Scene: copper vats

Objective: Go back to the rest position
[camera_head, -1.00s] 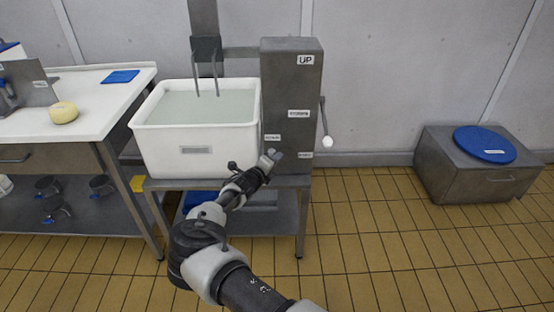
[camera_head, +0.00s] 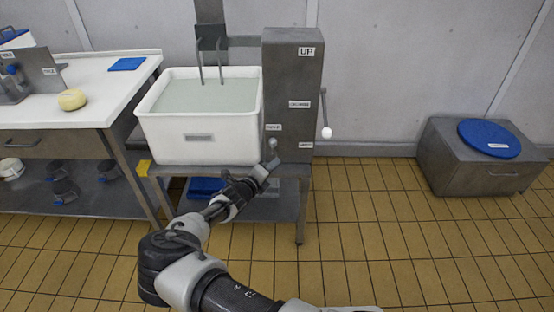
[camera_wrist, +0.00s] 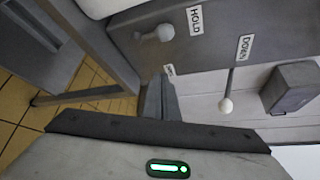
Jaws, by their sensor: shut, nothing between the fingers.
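My gripper (camera_head: 269,168) is in front of the lower part of the grey control column (camera_head: 290,75), near the front edge of the metal stand. It is shut with nothing in it. In the wrist view the gripper fingers (camera_wrist: 158,100) point toward the column (camera_wrist: 190,55), which carries a grey knob (camera_wrist: 160,33) and the labels HOLD and DOWN. A lever with a white ball (camera_wrist: 226,104) hangs at the column's side; it also shows in the head view (camera_head: 326,132). Whether the fingers touch the column I cannot tell.
A white vat (camera_head: 200,140) of pale liquid stands on the metal stand left of the column. A white-topped table (camera_head: 110,92) with a yellow cheese (camera_head: 72,100) is at left. A grey box with a blue lid (camera_head: 489,138) stands at right. The tiled floor between is clear.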

